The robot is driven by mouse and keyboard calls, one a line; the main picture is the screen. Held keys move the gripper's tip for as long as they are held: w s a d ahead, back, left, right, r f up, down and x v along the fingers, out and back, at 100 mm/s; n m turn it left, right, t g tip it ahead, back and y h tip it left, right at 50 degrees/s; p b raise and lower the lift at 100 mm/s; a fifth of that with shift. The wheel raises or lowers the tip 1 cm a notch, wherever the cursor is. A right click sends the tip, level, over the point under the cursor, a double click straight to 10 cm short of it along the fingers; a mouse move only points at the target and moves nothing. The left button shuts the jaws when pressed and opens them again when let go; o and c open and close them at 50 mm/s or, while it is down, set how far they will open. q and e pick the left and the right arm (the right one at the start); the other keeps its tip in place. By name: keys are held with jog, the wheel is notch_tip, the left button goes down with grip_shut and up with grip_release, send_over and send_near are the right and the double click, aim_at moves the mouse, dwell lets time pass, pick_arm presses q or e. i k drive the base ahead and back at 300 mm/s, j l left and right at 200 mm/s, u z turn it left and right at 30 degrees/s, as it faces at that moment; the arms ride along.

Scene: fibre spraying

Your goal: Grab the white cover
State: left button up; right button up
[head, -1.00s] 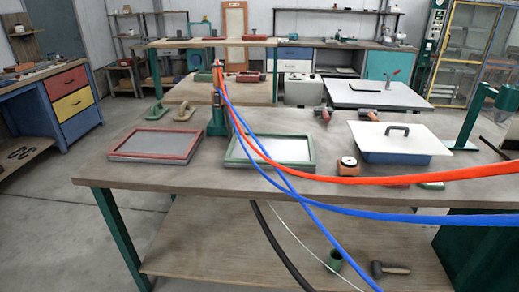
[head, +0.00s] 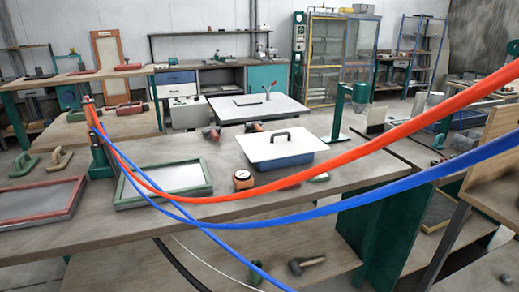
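The white cover (head: 265,149) is a flat white sheet with a dark handle (head: 280,136) on top. It lies over a blue tray (head: 287,161) on the workbench, right of the green-framed screen. Neither of my grippers shows in the head view. Red and blue hoses cross in front of the bench, below and right of the cover.
A green frame (head: 137,201) and a red frame (head: 70,211) lie on the bench (head: 345,178) at left. An orange tape measure (head: 242,180) sits near the tray. A green stand (head: 338,113) is behind right. The red hose (head: 400,133) and blue hose (head: 400,185) hang across.

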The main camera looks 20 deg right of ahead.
aim_at(278, 144)
jog(key=i+l, duration=0.15)
jog(key=l, duration=0.2)
jog(key=i+l+u, duration=0.1)
jog(key=l, duration=0.2)
jog(key=i+l, duration=0.2)
jog(key=l, duration=0.15)
jog(key=i+l, duration=0.1)
jog(key=l, duration=0.25)
jog(key=u, duration=0.05)
